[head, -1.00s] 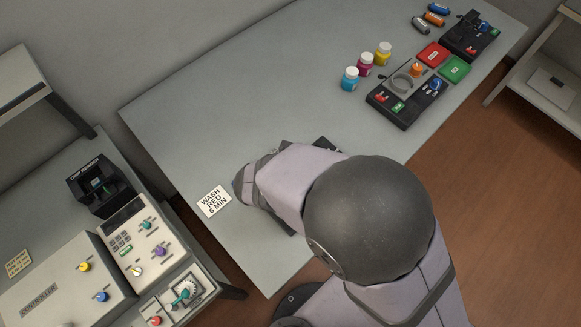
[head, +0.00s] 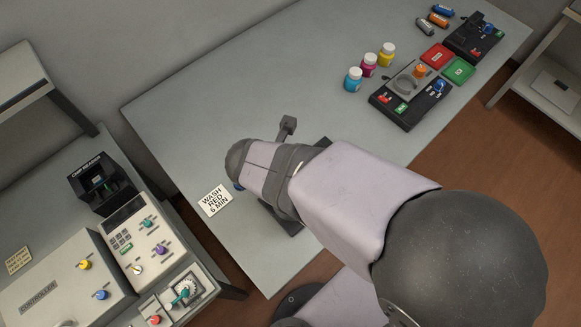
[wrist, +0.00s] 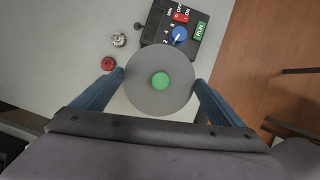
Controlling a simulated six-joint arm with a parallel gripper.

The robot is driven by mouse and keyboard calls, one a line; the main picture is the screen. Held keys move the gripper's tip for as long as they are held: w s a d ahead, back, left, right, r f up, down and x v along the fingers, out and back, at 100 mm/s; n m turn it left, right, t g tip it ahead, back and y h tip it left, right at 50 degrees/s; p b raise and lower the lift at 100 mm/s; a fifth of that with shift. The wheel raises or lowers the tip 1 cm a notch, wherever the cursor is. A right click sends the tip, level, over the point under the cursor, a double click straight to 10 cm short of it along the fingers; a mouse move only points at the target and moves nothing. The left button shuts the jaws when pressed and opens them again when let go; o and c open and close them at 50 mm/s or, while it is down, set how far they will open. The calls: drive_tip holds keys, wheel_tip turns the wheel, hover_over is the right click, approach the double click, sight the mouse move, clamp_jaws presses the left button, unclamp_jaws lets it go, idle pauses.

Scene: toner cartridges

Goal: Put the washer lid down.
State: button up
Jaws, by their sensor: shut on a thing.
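The washer lid (wrist: 158,104) is a round grey disc with a green knob in its middle. In the wrist view it lies between the two blue fingers of my gripper (wrist: 159,79), which is shut on it. A dark washer unit (wrist: 184,26) with a blue dial, a red switch and a green RUN button lies just beyond the lid. The lid hides what is under it, so I cannot tell whether it touches anything. In the head view my arm hides the lid and most of the unit.
A red gear-like part (wrist: 108,63) and a grey gear (wrist: 119,40) lie left of the lid. A WASH RED 6 MIN card (head: 214,201) lies on the table (head: 190,120). Bottles (head: 369,65) and another dark unit (head: 411,98) stand farther right. The table's back left is clear.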

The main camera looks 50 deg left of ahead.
drive_tip(key=shift+a+r, duration=0.1)
drive_tip(key=shift+r, duration=0.85)
drive_tip(key=w+a+f+n+y+b, duration=0.1)
drive_tip(key=w+a+f+n+b, duration=0.15)
drive_tip(key=w+a, duration=0.6)
drive_tip(key=w+a+f+n+y+b, duration=0.15)
drive_tip(key=w+a+f+b, duration=0.25)
drive_tip(key=w+a, duration=0.45)
drive_tip(key=shift+n+g+h, duration=0.3)
drive_tip(key=shift+h, duration=0.05)
drive_tip(key=shift+w+d+f+p, duration=0.25)
drive_tip(key=shift+f+p, duration=0.1)
drive_tip(key=shift+f, duration=1.35)
drive_tip(key=shift+w+d+f+p, duration=0.2)
drive_tip(key=shift+f+p, duration=0.15)
drive_tip(key=shift+f, duration=1.35)
drive_tip(key=shift+w+d+f+p, duration=0.25)
drive_tip(key=shift+f+p, duration=0.1)
drive_tip(key=shift+f, duration=1.35)
drive_tip(key=shift+f, duration=0.1)
drive_tip(key=o, duration=0.8)
drive_tip(key=shift+f, duration=0.1)
drive_tip(key=shift+o, duration=0.5)
